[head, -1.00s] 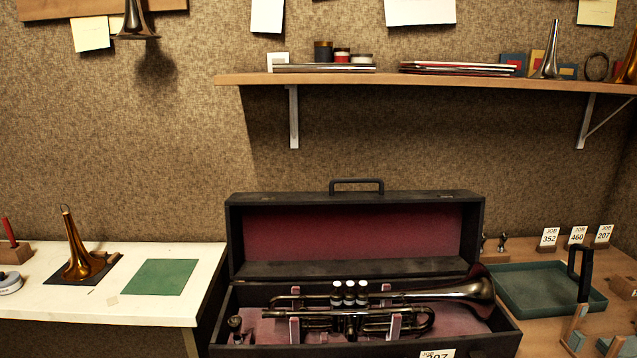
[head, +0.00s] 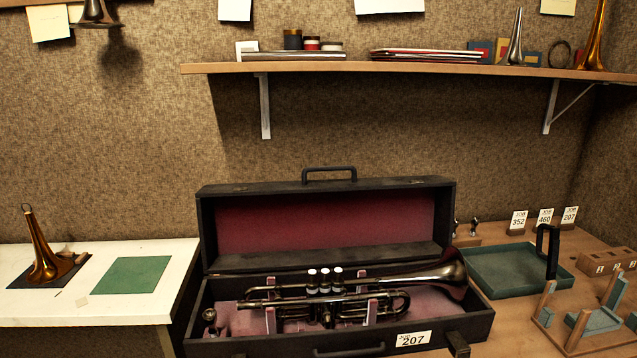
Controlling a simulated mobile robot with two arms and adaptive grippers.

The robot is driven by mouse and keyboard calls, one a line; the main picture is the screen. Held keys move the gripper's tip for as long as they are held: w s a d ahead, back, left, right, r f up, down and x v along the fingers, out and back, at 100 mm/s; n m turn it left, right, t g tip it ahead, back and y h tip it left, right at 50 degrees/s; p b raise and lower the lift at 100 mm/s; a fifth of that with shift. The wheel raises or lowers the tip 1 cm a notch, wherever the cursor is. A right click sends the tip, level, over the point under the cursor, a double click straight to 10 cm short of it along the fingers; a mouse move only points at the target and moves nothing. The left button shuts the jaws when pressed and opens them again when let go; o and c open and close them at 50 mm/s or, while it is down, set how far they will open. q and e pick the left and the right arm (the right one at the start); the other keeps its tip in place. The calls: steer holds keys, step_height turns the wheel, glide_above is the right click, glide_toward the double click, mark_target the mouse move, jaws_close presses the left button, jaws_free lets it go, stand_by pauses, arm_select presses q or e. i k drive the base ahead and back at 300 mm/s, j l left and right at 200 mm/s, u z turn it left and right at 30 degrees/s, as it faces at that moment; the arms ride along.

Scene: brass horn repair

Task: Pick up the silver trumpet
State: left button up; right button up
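A mouthpiece (head: 209,318) stands at the left end of the case. The case front carries a white tag (head: 413,339) reading 207. Neither of my grippers shows in the head view.
A white table (head: 30,312) at left holds a brass bell piece (head: 42,255) and a green mat (head: 133,274). At right are a green tray (head: 510,283), a padded wooden stand (head: 592,322) and job cards (head: 544,218). A shelf (head: 400,68) runs above the case.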

mark_target(450, 273)
steer(key=k+l+u, duration=0.1)
steer(key=l+u, duration=0.2)
steer(key=k+l+u, duration=0.15)
steer(key=l+u, duration=0.15)
steer(key=l, duration=0.15)
steer(key=k+l+u, duration=0.15)
steer(key=l+u, duration=0.15)
steer(key=k+l+u, duration=0.3)
steer(key=i+l, duration=0.1)
